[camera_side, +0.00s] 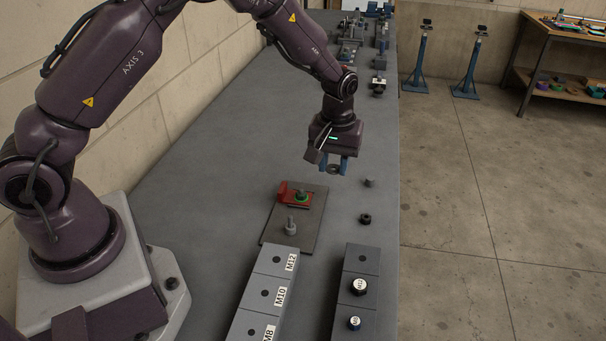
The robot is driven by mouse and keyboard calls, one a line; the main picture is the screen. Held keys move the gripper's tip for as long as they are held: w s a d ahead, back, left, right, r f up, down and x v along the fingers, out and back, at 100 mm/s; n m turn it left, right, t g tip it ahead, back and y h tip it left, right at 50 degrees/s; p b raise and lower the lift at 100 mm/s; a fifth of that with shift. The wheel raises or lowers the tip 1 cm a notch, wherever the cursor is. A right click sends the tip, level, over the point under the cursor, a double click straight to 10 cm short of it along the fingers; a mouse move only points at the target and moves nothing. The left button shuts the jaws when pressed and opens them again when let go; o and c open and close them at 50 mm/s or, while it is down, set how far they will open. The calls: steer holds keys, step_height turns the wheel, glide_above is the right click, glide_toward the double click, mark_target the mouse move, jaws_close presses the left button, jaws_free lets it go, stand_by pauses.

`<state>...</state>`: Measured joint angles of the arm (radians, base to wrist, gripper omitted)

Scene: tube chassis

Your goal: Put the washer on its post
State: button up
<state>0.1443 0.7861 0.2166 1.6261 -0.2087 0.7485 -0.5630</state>
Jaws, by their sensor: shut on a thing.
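My gripper (334,167) hangs above the bench with its blue fingers shut on a dark, flat ring, the washer (334,170). It is above and to the right of a flat brown plate (273,236). A grey upright post (291,225) stands on the plate's near part. At the plate's far end is a red bracket (283,192) beside a second short post with a green ring (302,198) around its foot. The washer is apart from both posts. I cannot tell which post is the washer's own.
A small grey cylinder (369,183) and a dark nut (365,218) lie right of the plate. Labelled grey blocks (262,294) and a block holding bolts (362,262) stand in front. Fixtures (350,50) line the bench's far end. The bench's right edge is close.

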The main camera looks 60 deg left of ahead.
mark_target(371, 178)
steer(key=w+f+m, duration=0.1)
steer(key=w+m, duration=0.1)
steer(key=w, duration=0.2)
steer(key=w+a+f+m, duration=0.1)
steer(key=w+f+m, duration=0.1)
steer(key=w, duration=0.2)
steer(key=w+f+m, duration=0.1)
steer(key=w+m, duration=0.2)
steer(key=w, duration=0.1)
steer(key=shift+w+a+f, duration=0.15)
steer(key=shift+a+f, duration=0.15)
steer(key=shift+a, duration=0.1)
steer(key=shift+w+a+f+m, duration=0.1)
steer(key=shift+w+f+m, duration=0.2)
steer(key=shift+w+m, duration=0.2)
steer(key=shift+f, duration=1.6)
steer(key=shift+f, duration=0.5)
steer(key=o, duration=1)
steer(key=shift+r, duration=0.15)
step_height(371, 178, up, 13)
steer(key=shift+f, duration=0.1)
